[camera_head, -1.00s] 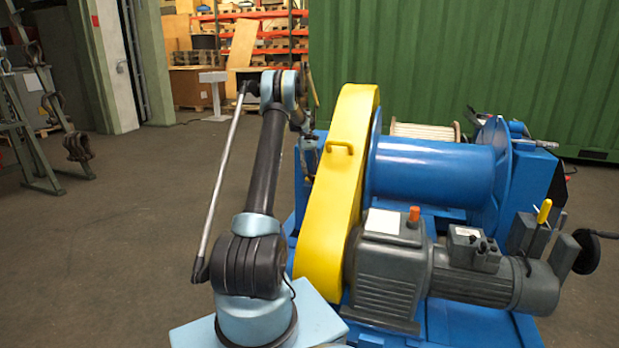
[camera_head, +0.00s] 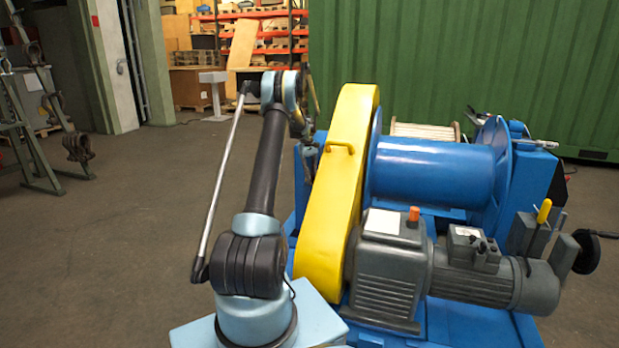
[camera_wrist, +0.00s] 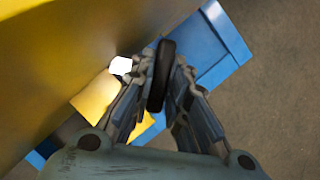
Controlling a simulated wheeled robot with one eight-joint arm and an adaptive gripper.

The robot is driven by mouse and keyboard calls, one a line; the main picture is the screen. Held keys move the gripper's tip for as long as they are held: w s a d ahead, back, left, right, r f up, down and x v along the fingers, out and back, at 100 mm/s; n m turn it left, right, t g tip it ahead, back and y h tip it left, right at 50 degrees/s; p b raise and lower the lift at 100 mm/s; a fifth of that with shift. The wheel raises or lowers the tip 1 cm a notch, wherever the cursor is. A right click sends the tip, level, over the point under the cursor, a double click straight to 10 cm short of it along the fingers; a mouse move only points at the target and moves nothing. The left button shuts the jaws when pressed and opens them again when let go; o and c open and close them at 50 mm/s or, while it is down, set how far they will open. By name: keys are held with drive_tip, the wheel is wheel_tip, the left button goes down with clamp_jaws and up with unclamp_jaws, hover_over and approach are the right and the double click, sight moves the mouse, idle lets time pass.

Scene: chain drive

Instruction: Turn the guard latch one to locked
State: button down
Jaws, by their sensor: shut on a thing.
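The yellow chain guard (camera_head: 335,205) stands upright on the left side of the blue winch in the head view, and its yellow face (camera_wrist: 60,60) fills the upper left of the wrist view. In the wrist view a dark elongated latch handle (camera_wrist: 161,75) stands between the fingers of my gripper (camera_wrist: 158,90). The gripper is shut on this latch, close beside the guard. In the head view my arm reaches to the guard's far left side, and the latch and fingertips cannot be made out there.
The blue winch drum (camera_head: 432,170) and grey gear motor (camera_head: 390,270) lie right of the guard. A blue frame part (camera_wrist: 222,45) is close beyond the fingers. A green steel stand (camera_head: 35,130) is far left, and the floor between is clear.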

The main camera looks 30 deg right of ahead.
drive_tip(key=shift+a+n, duration=0.1)
drive_tip(key=shift+n, duration=0.3)
drive_tip(key=n+h, duration=0.2)
drive_tip(key=n, duration=0.2)
drive_tip(key=shift+a, duration=0.1)
drive_tip(key=n, duration=0.2)
drive_tip(key=n+h, duration=0.1)
drive_tip(key=n, duration=0.2)
drive_tip(key=shift+a+t+h, duration=0.1)
drive_tip(key=shift+t+h, duration=0.2)
drive_tip(key=shift+t, duration=0.1)
drive_tip(key=shift+n, duration=0.5)
drive_tip(key=c, duration=1.6)
unclamp_jaws()
drive_tip(key=shift+o, duration=0.2)
drive_tip(key=shift+r, duration=0.1)
drive_tip(key=v, duration=1.1)
drive_tip(key=shift+a+r, duration=0.25)
drive_tip(key=shift+r, duration=0.1)
